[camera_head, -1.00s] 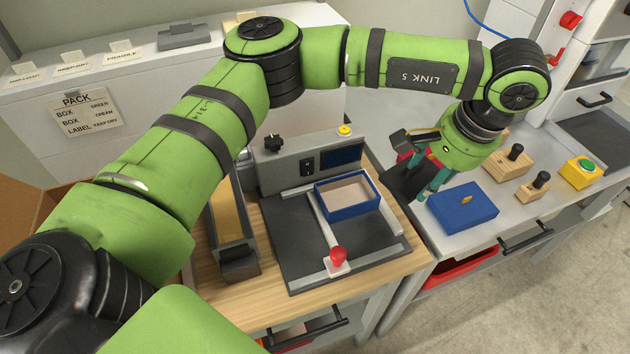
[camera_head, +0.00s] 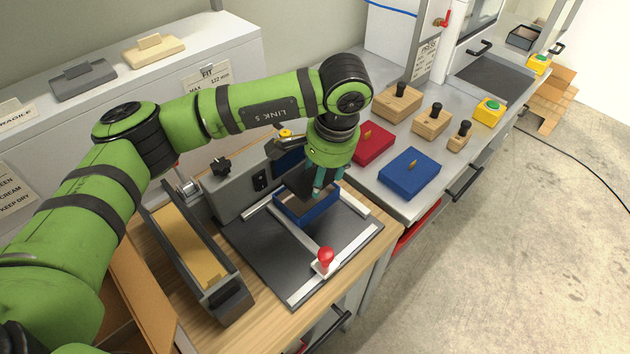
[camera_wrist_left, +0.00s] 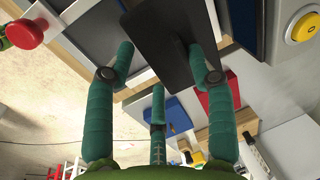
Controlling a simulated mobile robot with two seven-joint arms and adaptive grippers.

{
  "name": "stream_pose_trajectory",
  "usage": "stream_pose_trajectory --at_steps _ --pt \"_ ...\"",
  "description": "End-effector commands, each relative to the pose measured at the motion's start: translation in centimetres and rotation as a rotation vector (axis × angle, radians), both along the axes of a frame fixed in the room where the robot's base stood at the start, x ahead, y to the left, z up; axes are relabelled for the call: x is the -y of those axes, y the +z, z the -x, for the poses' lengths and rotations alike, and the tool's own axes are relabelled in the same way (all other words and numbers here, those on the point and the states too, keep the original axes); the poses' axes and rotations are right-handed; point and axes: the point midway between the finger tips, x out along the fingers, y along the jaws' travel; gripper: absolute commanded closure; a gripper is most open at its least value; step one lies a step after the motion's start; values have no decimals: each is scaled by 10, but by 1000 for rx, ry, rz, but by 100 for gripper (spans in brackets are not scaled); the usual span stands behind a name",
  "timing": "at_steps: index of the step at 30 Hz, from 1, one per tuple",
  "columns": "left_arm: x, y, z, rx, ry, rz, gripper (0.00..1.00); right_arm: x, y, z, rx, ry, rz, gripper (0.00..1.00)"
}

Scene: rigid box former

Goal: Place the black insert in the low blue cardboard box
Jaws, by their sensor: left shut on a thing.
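The low blue cardboard box (camera_head: 308,217) sits open on the dark plate of the former, against metal guide rails. My left gripper (camera_head: 327,184) points down over the right side of the box and is shut on the black insert. The insert (camera_head: 299,187) is a thin dark panel, seen at or just above the box opening; I cannot tell whether it touches the walls. In the left wrist view the insert (camera_wrist_left: 168,45) lies between the green fingers (camera_wrist_left: 160,62). The fingers and wrist partly hide the box. My right gripper is not in view.
A red-knobbed clamp (camera_head: 325,258) stands in front of the box. A grey control housing (camera_head: 245,185) rises behind it, and a long trough (camera_head: 195,250) is at left. A blue block (camera_head: 408,172), a red block (camera_head: 372,144) and wooden knobbed blocks (camera_head: 432,122) occupy the right bench.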

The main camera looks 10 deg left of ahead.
Motion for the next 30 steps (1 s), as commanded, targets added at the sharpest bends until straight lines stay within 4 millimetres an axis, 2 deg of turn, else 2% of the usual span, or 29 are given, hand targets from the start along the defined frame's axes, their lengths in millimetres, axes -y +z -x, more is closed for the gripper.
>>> stream_pose_trajectory --at_steps 6,14,26,27,28,30 --pt "-12 -12 3 -3 -1 0 70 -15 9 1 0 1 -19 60" --pt "-11 -45 3 -2 -1 1 70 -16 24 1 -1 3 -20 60" --pt "-11 -52 2 1 -1 0 70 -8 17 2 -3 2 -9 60" --pt "-11 -50 2 1 -1 0 32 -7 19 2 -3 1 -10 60" --pt "-11 -50 2 0 -1 0 21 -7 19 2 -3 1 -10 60" --pt "-12 -50 2 0 -1 0 21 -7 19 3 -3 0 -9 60"
